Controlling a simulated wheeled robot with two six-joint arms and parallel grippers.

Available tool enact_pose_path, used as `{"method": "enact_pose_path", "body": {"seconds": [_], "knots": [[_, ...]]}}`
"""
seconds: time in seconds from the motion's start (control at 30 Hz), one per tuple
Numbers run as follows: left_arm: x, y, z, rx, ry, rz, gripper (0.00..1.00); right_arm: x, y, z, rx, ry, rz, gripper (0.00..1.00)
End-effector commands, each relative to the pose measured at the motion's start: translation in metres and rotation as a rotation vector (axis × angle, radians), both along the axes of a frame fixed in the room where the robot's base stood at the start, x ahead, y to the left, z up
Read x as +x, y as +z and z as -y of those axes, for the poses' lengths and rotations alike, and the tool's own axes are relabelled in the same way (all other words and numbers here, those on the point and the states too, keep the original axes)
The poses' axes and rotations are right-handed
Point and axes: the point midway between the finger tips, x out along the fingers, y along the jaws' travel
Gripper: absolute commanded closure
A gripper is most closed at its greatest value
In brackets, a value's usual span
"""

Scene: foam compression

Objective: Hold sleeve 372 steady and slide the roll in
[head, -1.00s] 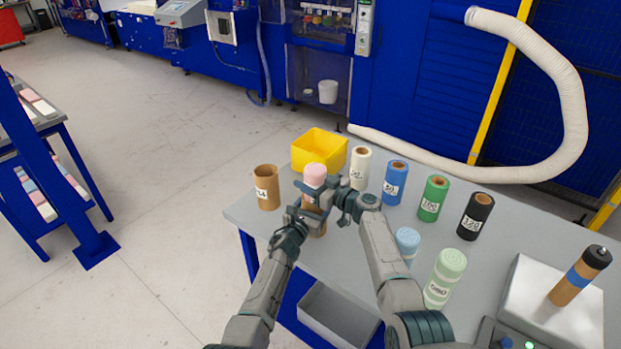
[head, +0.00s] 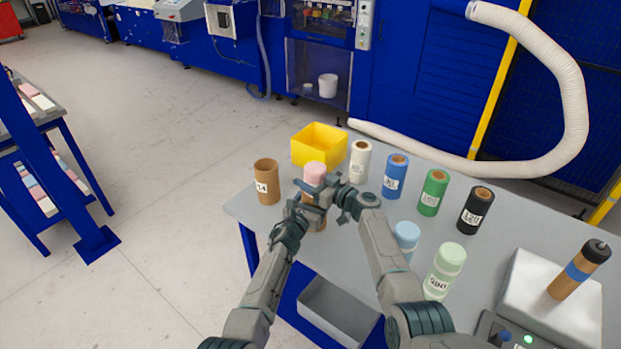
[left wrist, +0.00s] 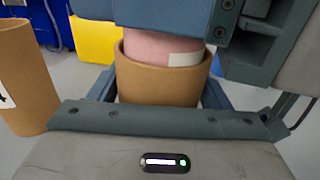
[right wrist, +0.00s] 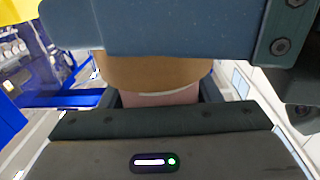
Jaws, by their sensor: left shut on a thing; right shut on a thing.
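The pink roll (head: 315,170) stands upright above the front left part of the table. My right gripper (head: 322,188) is shut on it. My left gripper (head: 310,211) is shut on a brown cardboard sleeve (head: 317,226) just below. In the left wrist view, the sleeve (left wrist: 160,85) is open at the top and the pink roll (left wrist: 160,48), with a pale label, has its lower end within the rim. How deep it sits is hidden. The right wrist view also shows the roll (right wrist: 165,98) and sleeve (right wrist: 150,72). The number on the held sleeve cannot be read.
Another brown sleeve (head: 266,181) stands to the left, and a yellow bin (head: 319,147) behind. White (head: 360,162), blue (head: 395,177), green (head: 432,193) and black (head: 475,211) sleeves stand to the right. Light blue (head: 406,238) and pale green (head: 445,268) rolls stand nearer my right arm.

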Motion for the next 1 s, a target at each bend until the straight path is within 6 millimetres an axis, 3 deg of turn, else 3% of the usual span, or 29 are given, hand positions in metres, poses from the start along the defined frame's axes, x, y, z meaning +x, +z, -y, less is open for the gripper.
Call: {"method": "enact_pose_path", "body": {"seconds": [0.37,0.4,0.5,1.0], "knots": [[0.000,0.000,0.000,0.000,0.000,0.000,0.53,0.000,-0.011,0.000,0.001,0.001,-0.002,0.65],[0.000,0.000,0.000,0.000,0.000,0.000,0.53,0.000,-0.011,0.000,0.001,0.000,-0.001,0.37],[0.000,0.000,0.000,0.000,0.000,0.000,0.53,0.000,-0.012,0.000,0.000,0.000,-0.001,0.18],[0.000,0.001,0.000,-0.002,-0.001,0.001,0.53,-0.001,-0.015,0.001,-0.002,-0.001,-0.005,0.18]]}}
